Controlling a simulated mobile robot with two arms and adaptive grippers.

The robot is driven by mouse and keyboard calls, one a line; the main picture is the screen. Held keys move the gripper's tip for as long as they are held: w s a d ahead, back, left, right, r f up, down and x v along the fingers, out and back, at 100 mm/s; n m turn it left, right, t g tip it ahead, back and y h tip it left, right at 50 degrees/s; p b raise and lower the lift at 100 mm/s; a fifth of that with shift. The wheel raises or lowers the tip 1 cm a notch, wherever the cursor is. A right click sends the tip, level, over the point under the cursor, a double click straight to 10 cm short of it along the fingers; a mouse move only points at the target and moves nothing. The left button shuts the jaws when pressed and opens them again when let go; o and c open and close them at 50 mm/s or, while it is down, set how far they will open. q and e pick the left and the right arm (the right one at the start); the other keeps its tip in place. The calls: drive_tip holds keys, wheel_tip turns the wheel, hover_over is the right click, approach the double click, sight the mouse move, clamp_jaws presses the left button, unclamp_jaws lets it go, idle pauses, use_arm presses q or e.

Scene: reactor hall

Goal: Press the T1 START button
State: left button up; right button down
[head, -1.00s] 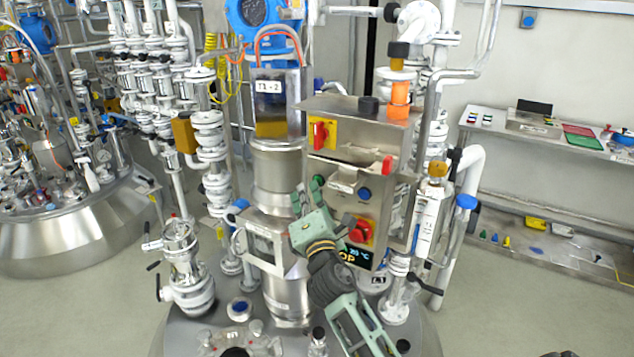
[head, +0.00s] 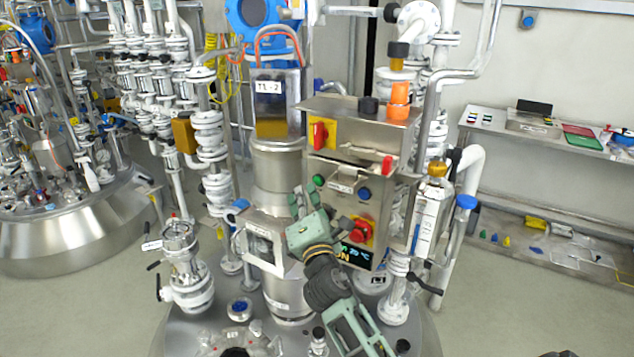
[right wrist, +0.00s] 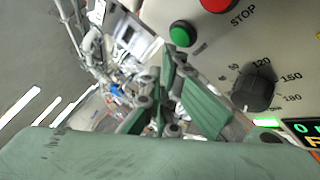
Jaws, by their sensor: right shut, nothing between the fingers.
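The green button (head: 319,181) sits at the upper left of the steel control box's front face. It also shows in the right wrist view (right wrist: 182,33), where any START label is not readable. My right gripper (head: 298,203) is shut and empty, just below and left of the green button. In the right wrist view my gripper's fingers (right wrist: 168,62) end a little below the button, apart from it in the picture. A display (head: 356,255) low on the box is lit, its text ending in "ON". My left gripper is not in view.
A blue button (head: 364,193) and a red knob (head: 361,231) on yellow share the box's face. A red switch (head: 320,133) is above. A dial (right wrist: 254,92) and a red button marked STOP (right wrist: 216,4) show close by. Steel pipes and valves crowd both sides.

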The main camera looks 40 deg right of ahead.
drive_tip(key=shift+a, duration=0.15)
drive_tip(key=a, duration=0.1)
drive_tip(key=s+a, duration=0.1)
drive_tip(key=a, duration=0.1)
drive_tip(key=s+a, duration=0.1)
drive_tip(key=shift+a, duration=0.2)
idle(0.3)
idle(0.5)
